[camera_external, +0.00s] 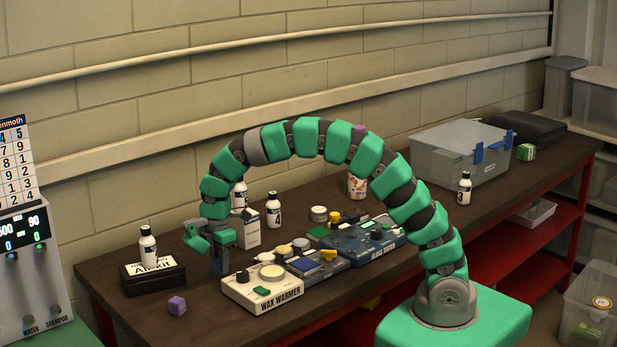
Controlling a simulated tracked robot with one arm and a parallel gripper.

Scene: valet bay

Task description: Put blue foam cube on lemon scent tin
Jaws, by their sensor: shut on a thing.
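My gripper (219,262) points down at the left part of the workbench, just left of the wax warmer. It is shut on a small dark blue block, which looks like the blue foam cube (218,268); the fingers hide part of it. I cannot tell whether the cube touches the bench. Several small round tins stand behind the wax warmer, among them a pale yellowish one (284,251). The labels are too small to read, so I cannot tell which is the lemon scent tin.
The white wax warmer (262,290) is close on the gripper's right. A black kit box (153,279) with a bottle on it stands left, and a purple cube (177,306) lies in front. Blue-grey devices (362,243) and a grey bin (447,159) stand farther right.

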